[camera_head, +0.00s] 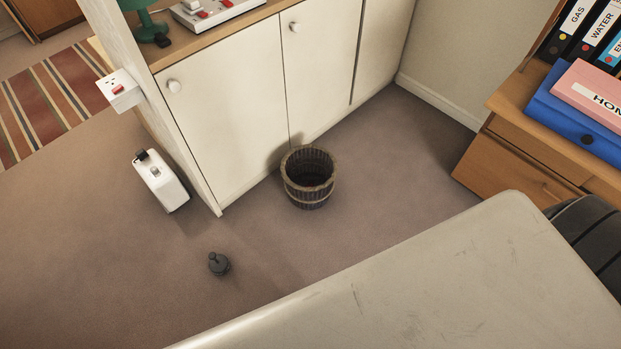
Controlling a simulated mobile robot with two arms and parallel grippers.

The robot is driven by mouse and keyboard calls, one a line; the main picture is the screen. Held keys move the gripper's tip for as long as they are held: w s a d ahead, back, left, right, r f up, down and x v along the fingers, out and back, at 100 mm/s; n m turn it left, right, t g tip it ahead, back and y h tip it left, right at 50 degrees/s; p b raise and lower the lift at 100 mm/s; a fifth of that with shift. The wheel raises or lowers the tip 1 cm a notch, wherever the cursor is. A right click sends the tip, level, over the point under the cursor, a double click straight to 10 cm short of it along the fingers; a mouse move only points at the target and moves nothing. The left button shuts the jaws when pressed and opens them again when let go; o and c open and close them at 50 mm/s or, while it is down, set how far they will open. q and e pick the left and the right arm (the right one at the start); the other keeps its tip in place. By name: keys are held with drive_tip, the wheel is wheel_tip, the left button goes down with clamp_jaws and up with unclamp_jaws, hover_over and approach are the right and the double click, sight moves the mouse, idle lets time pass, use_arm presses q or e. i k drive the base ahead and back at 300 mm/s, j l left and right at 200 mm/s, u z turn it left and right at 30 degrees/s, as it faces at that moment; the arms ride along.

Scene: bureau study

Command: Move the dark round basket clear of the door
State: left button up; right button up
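The dark round basket (308,196) stands upright on the carpet close in front of the white cupboard. It has slatted dark sides, a lighter rim and a pale band, and it looks empty. Its rim overlaps the foot of the cupboard near the seam between the left cupboard door (225,115) and the middle cupboard door (322,62). Both doors look closed and have round white knobs. I cannot tell whether the basket touches them. Neither of my grippers is in view.
A small dark knobbed object (219,265) and a white box-shaped device (161,182) stand on the carpet to the left. A wooden drawer unit (520,160) stands at the right. Carpet (400,165) is clear between basket and drawers.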

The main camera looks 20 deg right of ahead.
sight(301, 165)
drive_tip(key=i+l+z, duration=0.15)
drive_tip(key=i+z, duration=0.3)
drive_tip(key=i, duration=0.75)
